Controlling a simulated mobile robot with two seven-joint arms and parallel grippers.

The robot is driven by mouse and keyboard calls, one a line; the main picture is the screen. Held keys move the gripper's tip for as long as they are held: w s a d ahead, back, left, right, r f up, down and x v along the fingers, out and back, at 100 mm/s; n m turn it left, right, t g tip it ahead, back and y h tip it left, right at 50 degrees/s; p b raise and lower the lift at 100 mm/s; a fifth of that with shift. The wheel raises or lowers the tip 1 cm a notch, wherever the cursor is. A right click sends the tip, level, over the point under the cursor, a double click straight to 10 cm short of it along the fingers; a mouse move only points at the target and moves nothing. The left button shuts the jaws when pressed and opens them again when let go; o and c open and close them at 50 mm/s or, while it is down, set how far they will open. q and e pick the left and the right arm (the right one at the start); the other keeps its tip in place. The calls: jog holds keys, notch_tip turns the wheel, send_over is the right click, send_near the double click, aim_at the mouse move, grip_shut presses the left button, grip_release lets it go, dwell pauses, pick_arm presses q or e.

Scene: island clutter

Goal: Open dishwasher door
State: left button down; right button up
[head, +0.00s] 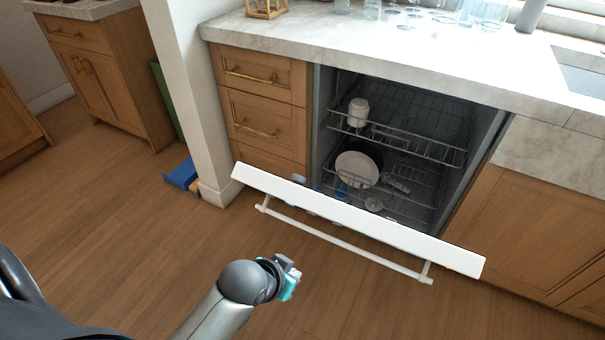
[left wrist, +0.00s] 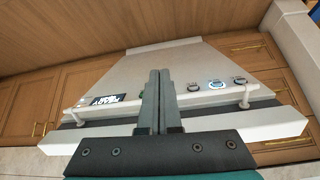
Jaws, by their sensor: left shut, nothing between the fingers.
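The dishwasher door (head: 360,222) is tipped down and forward, well open, with its white top edge towards me in the head view. A bar handle (head: 345,243) runs along its outer side. My left gripper (head: 290,277) is shut and empty, in front of the door and apart from the handle in the head view. In the left wrist view its fingers (left wrist: 160,78) are together and hide part of the door. My right gripper is not in view.
The dishwasher's upper rack (head: 400,135) holds a white cup (head: 358,111); a white plate (head: 356,168) stands below. Drawers (head: 255,110) flank it at left. A blue object (head: 182,174) lies by the white post (head: 190,90). The wood floor (head: 120,235) is clear at left.

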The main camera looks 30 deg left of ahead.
pick_arm(q)
jog(key=w+a+r+t+p, duration=0.2)
jog(key=w+a+r+p, duration=0.1)
jog(key=w+r+p, duration=0.5)
jog(key=n+t+p, duration=0.1)
jog(key=t+p, duration=0.1)
jog(key=p, duration=0.3)
send_near(302, 188)
jog(key=w+r, duration=0.3)
jog(key=r, duration=0.1)
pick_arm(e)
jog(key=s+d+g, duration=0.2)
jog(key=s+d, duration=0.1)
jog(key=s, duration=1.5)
pick_arm(q)
jog(key=b+x, duration=0.4)
jog(key=x, duration=0.6)
jog(key=shift+w+d+f, duration=0.1)
jog(key=shift+w, duration=0.05)
jog(key=shift+s+f, duration=0.45)
jog(key=shift+s, duration=0.2)
jog(key=shift+s+f, duration=0.4)
jog(key=shift+s, duration=0.2)
jog(key=shift+s+f, duration=0.25)
jog(key=shift+s, duration=0.1)
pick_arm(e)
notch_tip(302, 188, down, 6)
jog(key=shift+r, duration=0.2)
pick_arm(q)
jog(key=shift+s+f, duration=0.1)
